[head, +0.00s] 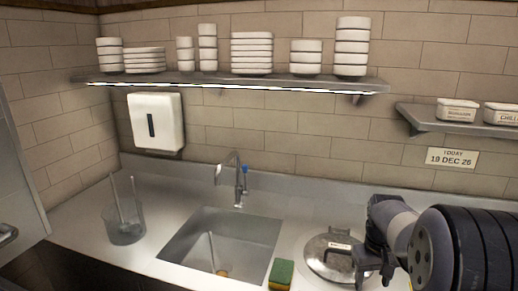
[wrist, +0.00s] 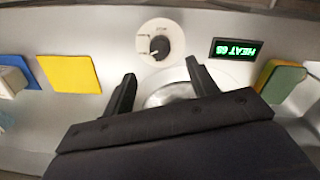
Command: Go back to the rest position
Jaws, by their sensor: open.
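My gripper (head: 372,272) hangs at the lower right of the head view, at the right edge of a round metal lid (head: 322,262) with a small label. In the wrist view the two dark fingers of my gripper (wrist: 160,73) stand wide apart with nothing between them. A pale round metal surface (wrist: 165,92) shows partly behind and between the fingers; the gripper body hides the rest. I cannot tell whether the fingers touch anything below.
A green and yellow sponge (head: 281,274) lies left of the lid. The sink (head: 185,250), tap (head: 239,185) and a clear container (head: 124,228) of utensils are further left. Shelves (head: 225,83) hold stacked white dishes. The wrist view shows a knob (wrist: 160,42), green display (wrist: 237,49) and yellow pad (wrist: 69,74).

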